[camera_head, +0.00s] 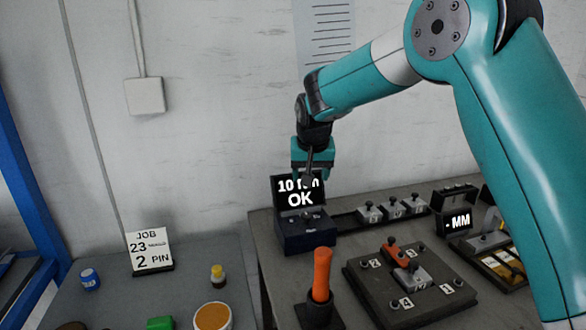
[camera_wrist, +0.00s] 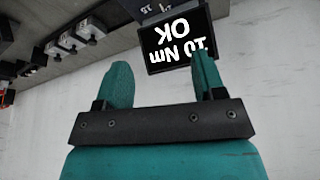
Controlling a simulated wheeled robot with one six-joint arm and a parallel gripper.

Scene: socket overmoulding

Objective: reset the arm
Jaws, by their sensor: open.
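My gripper (camera_head: 309,176) hangs at the end of my teal arm, in front of the wall and by the dark box with the "10 Nm OK" screen (camera_head: 300,200). In the head view it hides part of that screen. In the wrist view my gripper's two teal fingers (camera_wrist: 160,85) stand apart with nothing between them. The screen shows upside down beyond the fingertips (camera_wrist: 178,42). I cannot tell from these views how far the fingers are from the box.
A dark fixture plate (camera_head: 362,290) with numbered posts, a grey block and an orange-red part lies on the bench. An orange-handled tool (camera_head: 321,272) stands upright in a holder. Several grey blocks (camera_head: 391,207) sit in a rack. A job sign (camera_head: 149,249) stands at left.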

